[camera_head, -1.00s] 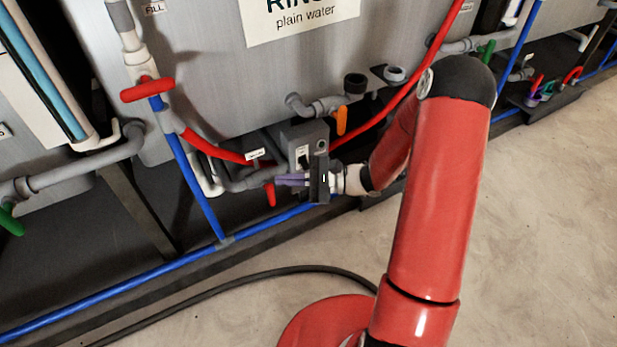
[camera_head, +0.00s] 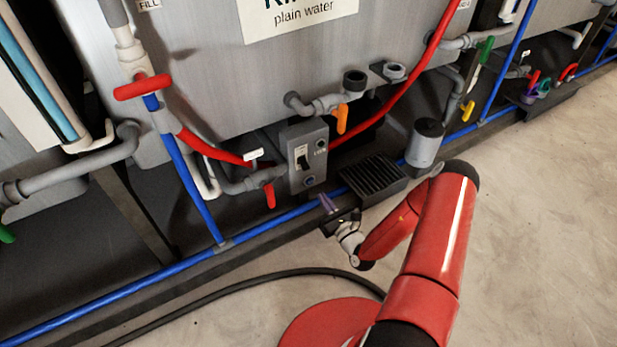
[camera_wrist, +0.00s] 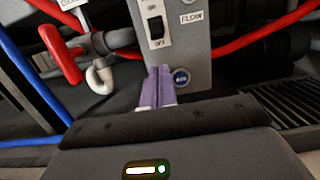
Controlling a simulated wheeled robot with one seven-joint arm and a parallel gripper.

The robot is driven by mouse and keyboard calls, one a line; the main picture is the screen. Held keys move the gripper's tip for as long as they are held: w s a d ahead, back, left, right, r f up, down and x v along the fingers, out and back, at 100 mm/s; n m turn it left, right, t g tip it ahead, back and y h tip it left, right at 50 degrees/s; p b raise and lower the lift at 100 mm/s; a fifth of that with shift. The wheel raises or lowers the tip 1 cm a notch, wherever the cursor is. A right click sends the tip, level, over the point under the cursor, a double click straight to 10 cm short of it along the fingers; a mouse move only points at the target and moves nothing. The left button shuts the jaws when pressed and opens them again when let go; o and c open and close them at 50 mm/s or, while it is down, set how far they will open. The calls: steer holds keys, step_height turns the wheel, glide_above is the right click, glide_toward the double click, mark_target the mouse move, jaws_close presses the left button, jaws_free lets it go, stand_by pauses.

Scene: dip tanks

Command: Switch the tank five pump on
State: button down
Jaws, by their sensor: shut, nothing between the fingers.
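A grey pump switch box (camera_head: 310,135) stands low in front of the steel tank marked plain water. On its face is a white plate with a black switch (camera_head: 302,162). In the wrist view the black switch (camera_wrist: 156,27) sits between the printed ON above and OFF below; I cannot tell surely which way it is set. My gripper (camera_head: 327,203) has purple fingers, shut and empty, below and in front of the box, apart from the switch. In the wrist view the fingertips (camera_wrist: 160,70) appear below the switch plate, beside a round blue button (camera_wrist: 181,76).
A red-handled valve (camera_head: 269,192) hangs just left of the box, and an orange handle (camera_head: 341,118) is above right. A black grate (camera_head: 374,178) and grey cylinder (camera_head: 425,143) stand to the right. A blue pipe runs along the floor edge. Open floor lies in front.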

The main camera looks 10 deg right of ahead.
mark_target(305, 166)
steer(key=x, duration=1)
steer(key=shift+b, duration=0.3)
